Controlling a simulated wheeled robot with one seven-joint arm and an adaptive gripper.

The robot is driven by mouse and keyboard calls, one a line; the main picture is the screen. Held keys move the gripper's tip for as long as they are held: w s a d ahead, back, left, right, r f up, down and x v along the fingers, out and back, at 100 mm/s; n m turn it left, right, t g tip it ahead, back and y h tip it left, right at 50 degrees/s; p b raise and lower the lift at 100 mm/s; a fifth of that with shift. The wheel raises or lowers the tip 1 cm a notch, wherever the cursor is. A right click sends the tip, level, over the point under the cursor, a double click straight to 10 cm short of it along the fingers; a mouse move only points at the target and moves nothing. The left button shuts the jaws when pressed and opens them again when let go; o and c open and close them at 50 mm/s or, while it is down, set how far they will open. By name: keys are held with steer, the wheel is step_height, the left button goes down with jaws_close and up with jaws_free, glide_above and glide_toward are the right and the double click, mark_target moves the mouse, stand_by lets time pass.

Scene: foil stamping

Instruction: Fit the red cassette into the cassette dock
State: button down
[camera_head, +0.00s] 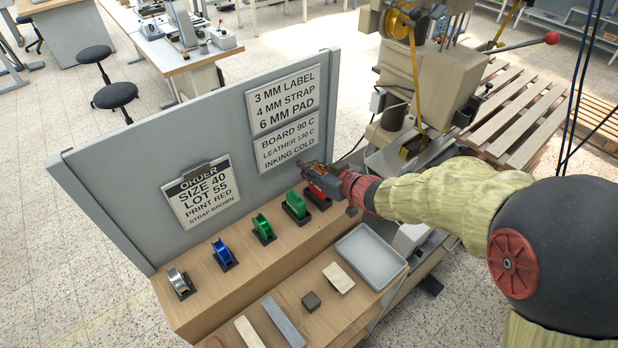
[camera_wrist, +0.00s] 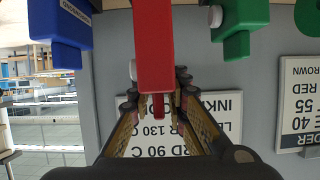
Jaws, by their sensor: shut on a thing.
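The red cassette (camera_wrist: 153,45) is a long upright block in the middle of the wrist view. My gripper (camera_wrist: 157,100) has its fingers on both sides of the red cassette's narrow end tab and is shut on it. In the head view my gripper (camera_head: 318,174) is at the right end of the row of cassettes on the wooden shelf, close to the grey board. The red cassette (camera_head: 315,190) shows there only in small part, low beside the fingers. Whether it still touches its stand is hard to tell. I cannot make out the cassette dock for certain.
A green cassette (camera_head: 295,205) stands close left of my gripper; a blue block (camera_wrist: 60,25) is on its other side. More spools line the shelf (camera_head: 245,275). The upright board (camera_head: 215,130) stands behind. A grey tray (camera_head: 371,256) lies in front; the press (camera_head: 425,85) stands right.

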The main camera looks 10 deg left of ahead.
steer(key=shift+w+a+f+b, duration=0.1)
steer(key=shift+w+f+b, duration=0.1)
steer(key=shift+f, duration=0.5)
steer(key=shift+w+d+f+b, duration=0.1)
steer(key=shift+w+f+b, duration=0.1)
steer(key=shift+f, duration=0.55)
steer(key=shift+w+a+f+b, duration=0.1)
steer(key=shift+w+f+b, duration=0.1)
steer(key=shift+f, duration=0.5)
steer(key=shift+f, duration=0.2)
steer(key=c, duration=1.8)
jaws_free()
steer(key=shift+s, duration=0.1)
steer(key=shift+o, duration=0.6)
